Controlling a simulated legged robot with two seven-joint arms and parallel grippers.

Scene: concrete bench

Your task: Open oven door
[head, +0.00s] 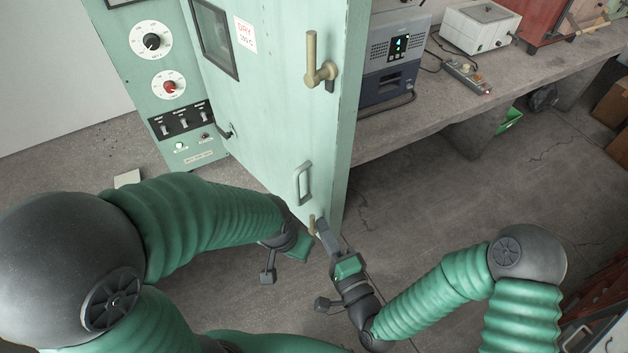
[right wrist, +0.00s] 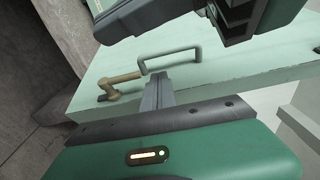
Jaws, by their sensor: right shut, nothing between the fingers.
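The pale green oven door (head: 265,110) has a dark window, an upper brass lever (head: 320,62), a grey handle (head: 302,183) and a lower brass lever (head: 311,225). I cannot tell whether the door is ajar. My right gripper (head: 322,232) is shut and empty at the door's lower right corner, close to the lower lever; contact is unclear. In the right wrist view, its fingers (right wrist: 158,92) point at the door, between the handle (right wrist: 170,60) and a brass lever (right wrist: 121,86). My left gripper (head: 290,247) is low, left of the right one; its jaws do not show clearly.
A control panel (head: 165,70) with dials and switches stands left of the door. A concrete bench (head: 440,130) runs along the right, carrying a blue-grey instrument (head: 392,60) and a white box (head: 477,27). The floor in front of the bench is mostly clear.

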